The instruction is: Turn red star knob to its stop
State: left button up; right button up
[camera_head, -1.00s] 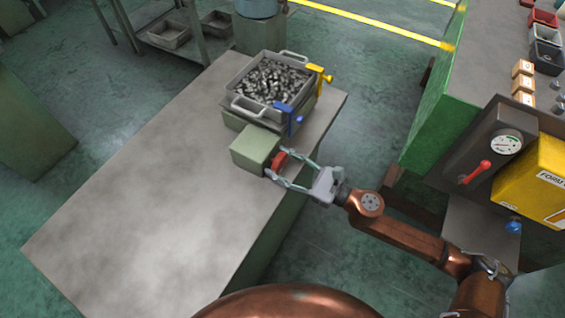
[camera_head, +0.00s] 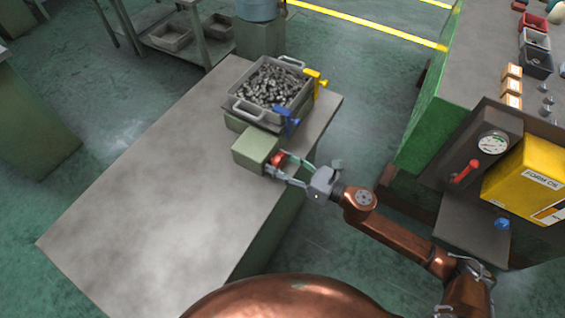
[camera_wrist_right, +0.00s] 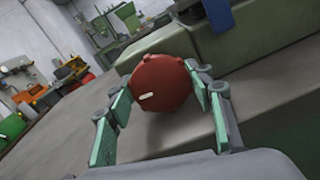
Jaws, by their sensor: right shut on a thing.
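The red star knob (camera_head: 278,159) sits on the right face of a green box (camera_head: 256,152) on the grey table. In the right wrist view the knob (camera_wrist_right: 160,82) is large, with a short pale mark low on its left part. My right gripper (camera_head: 281,165) has its fingers on either side of the knob and is shut on it. In the right wrist view its fingers (camera_wrist_right: 160,98) reach the knob's two sides. Part of the knob is hidden by the fingers in the head view. My left gripper is not in view.
A metal tray of small parts (camera_head: 234,107) stands behind the green box, with a blue clamp (camera_head: 286,121) and a yellow clamp (camera_head: 316,82) at its right side. A machine with a gauge (camera_head: 493,143) and a yellow box (camera_head: 527,178) stands right. The table's left part (camera_head: 150,210) is clear.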

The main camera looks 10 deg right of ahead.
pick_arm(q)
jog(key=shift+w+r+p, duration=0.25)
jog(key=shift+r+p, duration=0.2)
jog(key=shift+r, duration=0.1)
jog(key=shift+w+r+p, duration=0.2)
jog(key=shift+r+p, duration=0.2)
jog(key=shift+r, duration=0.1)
pick_arm(e)
jog(key=shift+s+a+m, duration=0.1)
jog(key=shift+m, duration=1.1)
jog(key=o, duration=1.2)
jog(key=shift+c, duration=0.2)
jog(key=v, duration=1.2)
